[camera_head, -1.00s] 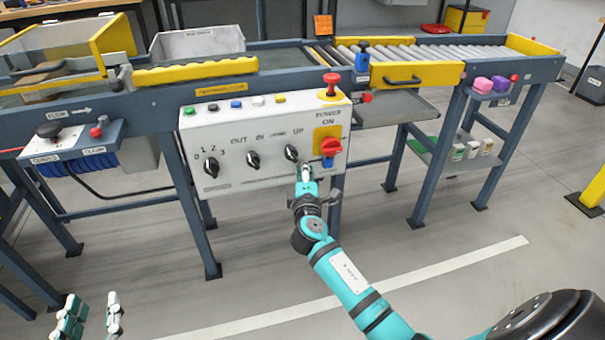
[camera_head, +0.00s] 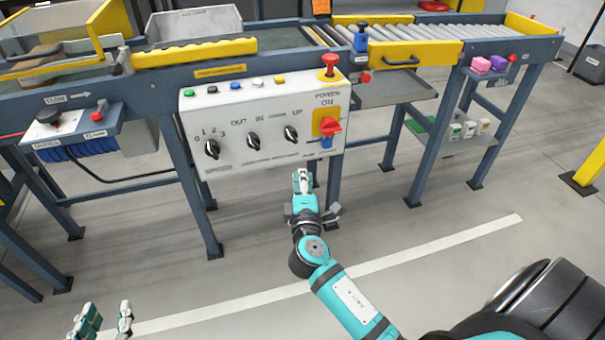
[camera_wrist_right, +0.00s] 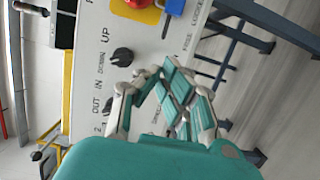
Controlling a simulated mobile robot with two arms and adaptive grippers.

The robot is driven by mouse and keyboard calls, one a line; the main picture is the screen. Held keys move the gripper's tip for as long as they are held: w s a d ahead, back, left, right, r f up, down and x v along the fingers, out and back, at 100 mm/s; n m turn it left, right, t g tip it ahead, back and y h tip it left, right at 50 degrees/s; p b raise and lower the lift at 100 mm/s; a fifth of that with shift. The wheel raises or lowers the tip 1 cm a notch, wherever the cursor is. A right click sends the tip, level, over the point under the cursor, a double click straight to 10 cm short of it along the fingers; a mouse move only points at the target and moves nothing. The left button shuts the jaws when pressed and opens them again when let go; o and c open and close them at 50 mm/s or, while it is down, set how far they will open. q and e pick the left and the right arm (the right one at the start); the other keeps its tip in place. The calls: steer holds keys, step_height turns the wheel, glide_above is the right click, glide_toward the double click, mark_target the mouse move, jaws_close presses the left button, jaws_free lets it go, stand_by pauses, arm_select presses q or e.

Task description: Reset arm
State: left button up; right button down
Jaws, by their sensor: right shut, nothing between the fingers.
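My right gripper (camera_head: 301,178) is shut and empty. In the head view it hangs just below the lower edge of the white control panel (camera_head: 225,172), clear of the knobs. In the right wrist view its fingertips (camera_wrist_right: 150,80) come together in front of the panel (camera_wrist_right: 95,60), with a black knob (camera_wrist_right: 122,57) beyond them. My left gripper (camera_head: 106,318) shows at the bottom left of the head view, its fingers apart and nothing seen between them.
The panel carries black knobs (camera_head: 253,141), a red rotary switch (camera_head: 330,126) on yellow, and a red mushroom button (camera_head: 329,61). A conveyor frame (camera_head: 185,185) with legs stands behind. A side shelf (camera_head: 445,130) holds small containers. The floor (camera_head: 400,215) in front is open.

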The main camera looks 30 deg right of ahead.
stand_by(0.3)
